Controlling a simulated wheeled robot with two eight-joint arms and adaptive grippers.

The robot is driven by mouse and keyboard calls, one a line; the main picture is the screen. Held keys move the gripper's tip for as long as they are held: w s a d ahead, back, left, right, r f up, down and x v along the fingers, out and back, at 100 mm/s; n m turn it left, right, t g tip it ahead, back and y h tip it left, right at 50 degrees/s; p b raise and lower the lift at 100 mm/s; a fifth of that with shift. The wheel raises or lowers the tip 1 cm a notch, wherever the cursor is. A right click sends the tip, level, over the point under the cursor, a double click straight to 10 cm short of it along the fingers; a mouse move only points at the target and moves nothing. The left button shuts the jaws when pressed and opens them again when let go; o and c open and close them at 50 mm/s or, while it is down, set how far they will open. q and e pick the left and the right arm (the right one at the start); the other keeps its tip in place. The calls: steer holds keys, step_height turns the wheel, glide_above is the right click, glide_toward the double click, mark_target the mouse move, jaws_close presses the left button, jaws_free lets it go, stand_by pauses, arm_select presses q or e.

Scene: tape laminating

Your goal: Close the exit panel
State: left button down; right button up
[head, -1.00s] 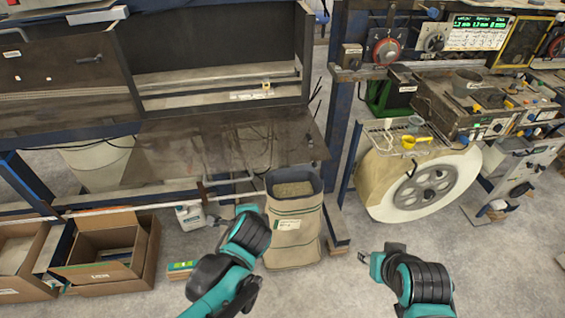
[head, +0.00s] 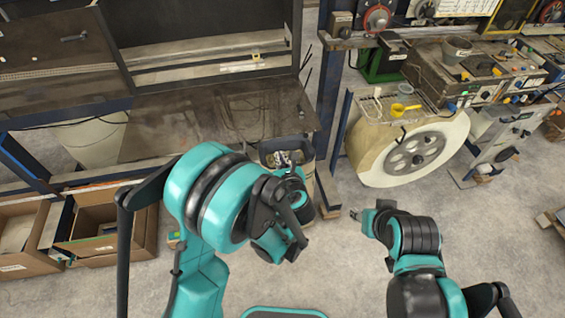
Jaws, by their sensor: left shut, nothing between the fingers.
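The exit panel (head: 222,118) is a dark, smoky, see-through sheet. It lies folded down and nearly flat in front of the dark machine cabinet's open bay (head: 205,66). My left arm is bent up in the foreground. My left gripper (head: 284,158) is shut and empty, just off the panel's front right edge, in front of the sack's mouth. The arm covers part of the panel's front edge; I cannot tell whether the fingers touch it. My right gripper (head: 361,213) is small, low over the floor, right of the panel and apart from it; its jaw state is unclear.
A sack (head: 310,185) stands under the panel's right corner, mostly hidden by my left arm. A large white roll (head: 405,150) and a control bench (head: 470,80) stand at right. Cardboard boxes (head: 25,245) sit at lower left.

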arm_select(q)
steer(key=shift+w+a+r+p, duration=0.1)
steer(key=shift+w+a+r, duration=0.1)
steer(key=shift+w+r, duration=0.35)
steer(key=shift+w+a+r+p, duration=0.15)
steer(key=shift+w+r, duration=0.15)
steer(key=shift+w, duration=0.4)
steer(key=shift+w+a+r+p, duration=0.1)
steer(key=shift+w+a+r, duration=0.1)
steer(key=shift+w+r, duration=0.35)
